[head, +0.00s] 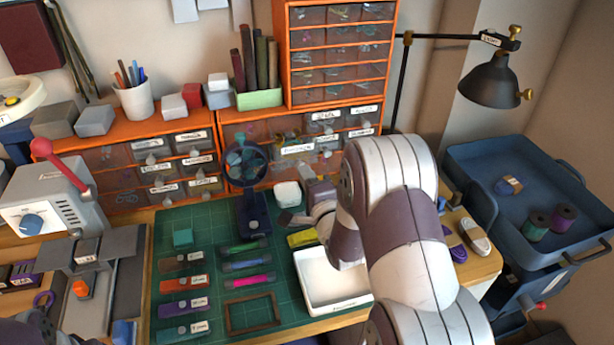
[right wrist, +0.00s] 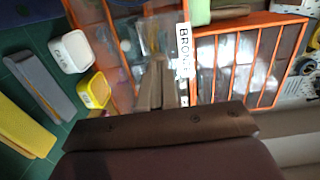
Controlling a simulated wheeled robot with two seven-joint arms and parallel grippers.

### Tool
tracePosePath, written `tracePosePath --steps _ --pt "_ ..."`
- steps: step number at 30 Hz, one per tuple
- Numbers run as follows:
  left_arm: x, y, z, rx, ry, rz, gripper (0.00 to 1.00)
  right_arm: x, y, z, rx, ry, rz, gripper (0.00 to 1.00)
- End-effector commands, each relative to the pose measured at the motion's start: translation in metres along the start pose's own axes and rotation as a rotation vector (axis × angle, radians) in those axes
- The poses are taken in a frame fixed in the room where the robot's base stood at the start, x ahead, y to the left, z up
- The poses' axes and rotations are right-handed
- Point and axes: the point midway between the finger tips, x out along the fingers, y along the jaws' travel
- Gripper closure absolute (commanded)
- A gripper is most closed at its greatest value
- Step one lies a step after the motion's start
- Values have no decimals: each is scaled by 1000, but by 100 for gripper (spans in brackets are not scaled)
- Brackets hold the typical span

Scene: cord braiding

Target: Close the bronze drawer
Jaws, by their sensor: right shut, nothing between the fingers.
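The bronze drawer, with its white BRONZE label (right wrist: 184,50), shows close up in the right wrist view, in front of the orange cabinet. In the head view the label that seems to match (head: 297,149) is too small to read; it looks to sit slightly forward of its neighbours, but I cannot tell how far the drawer stands out. My right gripper (right wrist: 158,72) is shut and empty, its fingertips close to the drawer front beside the label. I cannot tell whether they touch. In the head view its fingertips are hard to make out. My left gripper is not in view.
A small fan (head: 246,165) stands just left of the drawer. A white tray (head: 335,300) and several coloured pieces lie on the green mat (head: 200,230). A white tub (head: 287,194) stands near the cabinet. A lamp (head: 490,82) and a blue tray (head: 480,155) are at right.

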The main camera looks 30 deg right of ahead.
Motion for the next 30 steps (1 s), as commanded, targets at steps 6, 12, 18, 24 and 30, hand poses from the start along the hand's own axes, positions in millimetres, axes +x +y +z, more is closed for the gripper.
tracePosePath --steps 6,12,18,24,30 --pt "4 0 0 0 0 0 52 12 1 -1 -1 -1 -3 100" --pt "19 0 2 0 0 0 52 66 3 -4 -1 -2 -3 100" --pt "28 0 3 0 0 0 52 111 1 -8 -1 -1 -2 100" --pt "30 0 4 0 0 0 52 126 -2 -10 0 0 -2 100" --pt "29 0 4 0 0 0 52 126 -5 -10 -1 0 -7 100"
